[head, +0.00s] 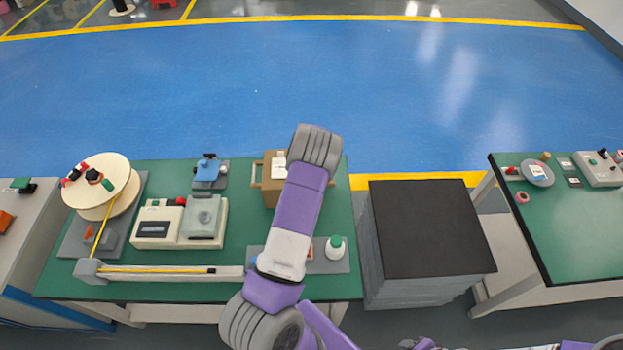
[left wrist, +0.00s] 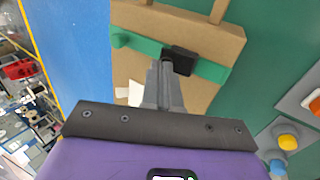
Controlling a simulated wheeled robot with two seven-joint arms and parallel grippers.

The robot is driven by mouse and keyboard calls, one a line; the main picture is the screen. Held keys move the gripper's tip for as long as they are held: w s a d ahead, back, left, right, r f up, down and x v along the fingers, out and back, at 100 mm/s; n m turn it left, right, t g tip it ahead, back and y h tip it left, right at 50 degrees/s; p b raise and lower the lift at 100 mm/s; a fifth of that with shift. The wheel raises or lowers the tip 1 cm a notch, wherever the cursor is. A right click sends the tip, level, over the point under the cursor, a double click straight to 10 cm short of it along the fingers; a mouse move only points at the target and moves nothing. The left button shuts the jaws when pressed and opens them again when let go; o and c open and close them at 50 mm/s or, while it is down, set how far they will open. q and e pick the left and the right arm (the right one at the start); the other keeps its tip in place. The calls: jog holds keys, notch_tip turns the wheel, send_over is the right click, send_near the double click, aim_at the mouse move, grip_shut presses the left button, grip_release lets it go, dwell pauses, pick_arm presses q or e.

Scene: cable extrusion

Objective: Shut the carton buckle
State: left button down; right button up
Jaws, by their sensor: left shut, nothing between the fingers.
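The brown carton (head: 270,188) stands near the right end of the green table, partly covered by my left arm in the head view. The left wrist view shows the carton (left wrist: 210,35) close up, with a green strap (left wrist: 145,45) across it and a black buckle (left wrist: 181,59) on the strap. My left gripper (left wrist: 160,70) is shut and empty. Its tips are at the lower left edge of the buckle; I cannot tell whether they touch it. In the head view my left fingers are hidden behind my arm. My right gripper is not in view.
A cable reel (head: 105,180), a cream machine (head: 158,227), a small blue device (head: 208,172) and a white bottle with a green cap (head: 335,248) share the table. A dark-topped stack (head: 430,225) stands at right, before another green table (head: 580,235).

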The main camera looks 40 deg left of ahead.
pick_arm(q)
jog(key=shift+r+p, duration=0.6)
jog(key=shift+r, duration=0.2)
jog(key=shift+r+p, duration=0.45)
jog(key=shift+r, duration=0.05)
notch_tip(320, 180, up, 13)
jog(key=s+d+p, duration=0.2)
jog(key=p, duration=0.1)
jog(key=shift+s+f, duration=0.2)
jog(key=shift+s, duration=0.05)
jog(key=shift+d, duration=0.1)
